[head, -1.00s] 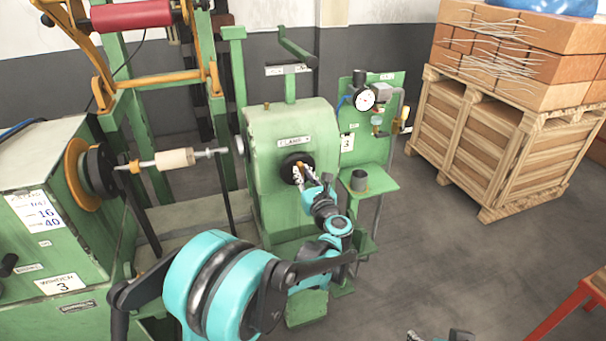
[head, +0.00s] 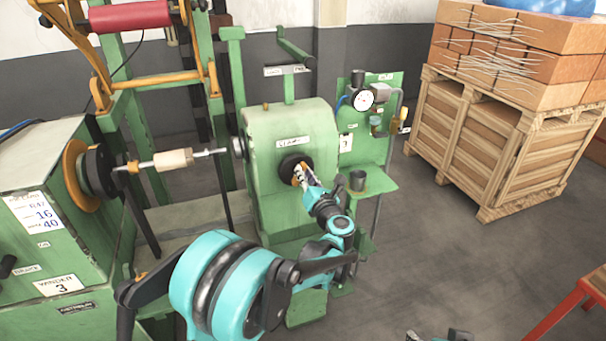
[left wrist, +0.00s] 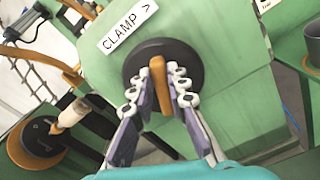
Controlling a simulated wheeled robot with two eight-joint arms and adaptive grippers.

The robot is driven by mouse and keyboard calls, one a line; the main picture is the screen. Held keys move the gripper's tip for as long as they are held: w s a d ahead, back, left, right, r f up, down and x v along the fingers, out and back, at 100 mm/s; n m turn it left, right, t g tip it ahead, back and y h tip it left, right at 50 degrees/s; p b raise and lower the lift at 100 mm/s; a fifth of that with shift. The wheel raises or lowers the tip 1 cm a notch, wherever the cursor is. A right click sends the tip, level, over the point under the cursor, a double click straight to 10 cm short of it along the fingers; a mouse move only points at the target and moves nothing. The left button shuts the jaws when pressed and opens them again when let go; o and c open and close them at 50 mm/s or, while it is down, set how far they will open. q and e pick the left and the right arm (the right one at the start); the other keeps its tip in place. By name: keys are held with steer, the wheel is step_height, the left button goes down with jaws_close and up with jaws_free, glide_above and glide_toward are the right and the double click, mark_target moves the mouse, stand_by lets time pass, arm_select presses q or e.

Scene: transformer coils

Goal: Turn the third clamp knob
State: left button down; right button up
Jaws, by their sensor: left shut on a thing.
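The clamp knob (left wrist: 197,58) is a black round disc with an orange-brown bar handle (left wrist: 159,82) across it, under a label reading "CLAMP". It is on the front of the green machine housing (head: 262,135) in the head view. The black knob also shows there (head: 288,166). My left gripper (head: 304,176) reaches it from the lower right. In the left wrist view its two fingers (left wrist: 160,93) stand on either side of the bar, shut on it. The bar looks nearly upright in that view. A small part of my right gripper (head: 440,335) shows at the bottom edge, mostly cut off.
A winding shaft with a pale wooden core (head: 172,160) spans left of the housing. A gauge panel (head: 378,120) and a shelf with a metal cup (head: 357,180) stand right of it. A wooden crate (head: 480,150) stands farther right. The floor between is clear.

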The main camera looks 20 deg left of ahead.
arm_select(q)
step_height(320, 180, down, 4)
steer(key=m+b, duration=0.1)
steer(key=m, duration=2.5)
steer(key=shift+r+m+b, duration=0.1)
steer(key=shift+m+b, duration=0.2)
steer(key=shift+b, duration=0.05)
steer(key=shift+s, duration=0.1)
steer(key=c, duration=1.5)
jaws_free()
